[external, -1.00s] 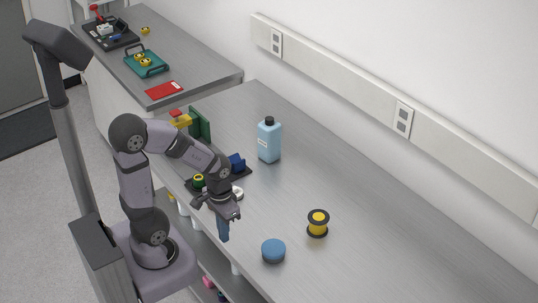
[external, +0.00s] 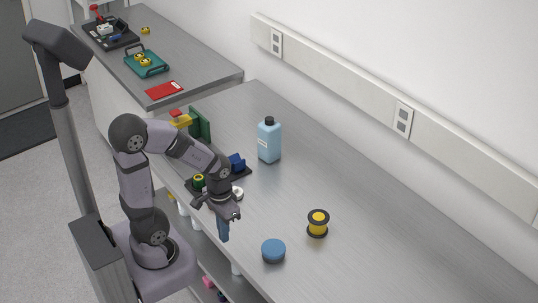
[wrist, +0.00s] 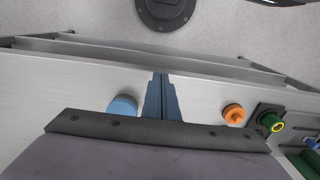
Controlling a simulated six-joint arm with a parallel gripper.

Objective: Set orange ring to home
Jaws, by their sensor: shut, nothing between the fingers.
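An orange ring (wrist: 233,114) lies flat on the bench in the wrist view, right of my gripper's fingers and just left of a black board. I cannot make it out in the external view, where my gripper seems to hide it. My gripper (external: 223,232) points down over the front part of the bench, with its blue fingers together and empty. The fingers also show in the middle of the wrist view (wrist: 161,88), apart from the ring. The black board (external: 243,174) carries a green piece with a yellow top (wrist: 273,123) and a blue block (external: 236,162).
A blue round tin (external: 273,251) stands right of my gripper, and a yellow spool (external: 318,224) farther right. A light blue bottle (external: 269,140) stands behind. A white round piece (external: 237,193) is close behind my gripper. The bench's right side is clear.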

